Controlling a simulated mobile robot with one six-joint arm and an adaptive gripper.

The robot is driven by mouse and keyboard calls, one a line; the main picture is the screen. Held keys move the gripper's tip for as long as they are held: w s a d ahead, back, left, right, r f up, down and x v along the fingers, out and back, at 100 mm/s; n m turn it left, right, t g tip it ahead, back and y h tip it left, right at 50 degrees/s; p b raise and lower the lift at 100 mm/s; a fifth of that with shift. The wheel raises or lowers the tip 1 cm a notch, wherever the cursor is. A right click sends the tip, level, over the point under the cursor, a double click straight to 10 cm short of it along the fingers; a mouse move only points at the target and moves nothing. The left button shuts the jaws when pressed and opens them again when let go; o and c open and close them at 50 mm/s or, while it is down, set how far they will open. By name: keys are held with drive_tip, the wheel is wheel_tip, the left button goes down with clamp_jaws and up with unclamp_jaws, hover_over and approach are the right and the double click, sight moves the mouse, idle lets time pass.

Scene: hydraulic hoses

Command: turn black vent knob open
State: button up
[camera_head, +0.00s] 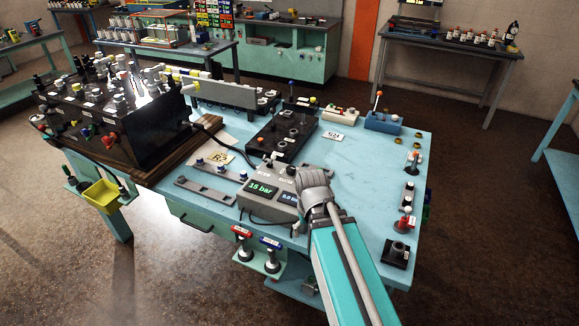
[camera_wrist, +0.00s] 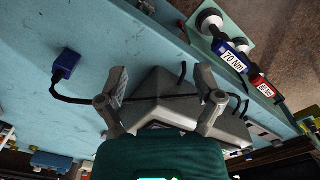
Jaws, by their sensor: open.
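A grey gauge box (camera_head: 268,200) with lit displays, one reading 15 bar, stands near the front of the blue bench. A small dark knob (camera_head: 291,170) shows at its back edge, close to my wrist; I cannot tell for certain that it is the vent knob. My gripper (camera_head: 313,187) is over the right end of the box in the head view, its fingers hard to make out. In the wrist view my gripper (camera_wrist: 162,77) is open, with its fingers spread over the grey box (camera_wrist: 165,88) and nothing held. No knob is clear between the fingers there.
Red (camera_head: 241,231) and blue (camera_head: 270,242) torque wrenches hang at the bench's front edge. A black block with fittings (camera_head: 283,135) stands behind the box. A large black panel (camera_head: 160,125) fills the left. The bench top right of my arm is mostly clear (camera_head: 365,165).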

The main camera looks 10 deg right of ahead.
sight(291, 167)
drive_tip(key=w+r+n+p, duration=0.4)
drive_tip(key=w+r+p, duration=0.1)
drive_tip(key=w, duration=0.4)
drive_tip(key=w+r+n+p, duration=0.5)
drive_tip(key=w, duration=0.4)
drive_tip(key=w+r+n+p, duration=0.4)
drive_tip(key=w+r+p, duration=0.1)
drive_tip(key=w, duration=0.5)
drive_tip(key=shift+r, duration=0.2)
drive_tip(key=shift+d+f, duration=0.1)
drive_tip(key=shift+f, duration=0.05)
wheel_tip(291, 167, down, 14)
drive_tip(key=b, duration=1.3)
drive_tip(key=shift+r+b, duration=0.25)
drive_tip(key=shift+b, duration=0.15)
